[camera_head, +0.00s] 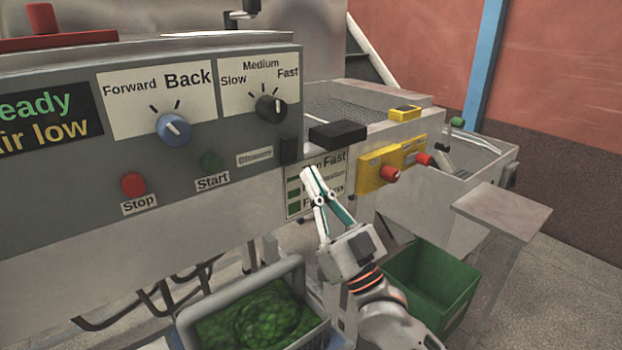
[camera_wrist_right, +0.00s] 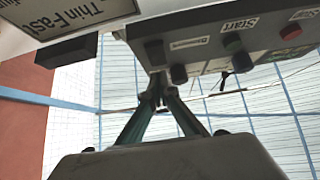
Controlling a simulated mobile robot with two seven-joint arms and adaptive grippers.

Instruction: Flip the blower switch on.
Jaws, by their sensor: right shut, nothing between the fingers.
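The blower switch is a small black rocker (camera_head: 289,151) at the lower right corner of the grey control panel (camera_head: 60,165), beside a small white label (camera_head: 255,156) that is hard to read. In the right wrist view the black switch (camera_wrist_right: 155,52) shows at the panel's end, with its label (camera_wrist_right: 190,43) beside it. My right gripper (camera_head: 307,172) is shut and empty, its tips just below and right of the switch in the head view. In the wrist view its fingertips (camera_wrist_right: 157,92) lie below the switch; I cannot tell whether they touch it. My left gripper is out of view.
The panel also holds a green Start button (camera_head: 210,161), a red Stop button (camera_head: 133,184), a blue knob (camera_head: 173,129) and a black speed knob (camera_head: 270,107). A black block (camera_head: 338,134) juts out right of the switch. Yellow boxes with red knobs (camera_head: 389,175) stand further right.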

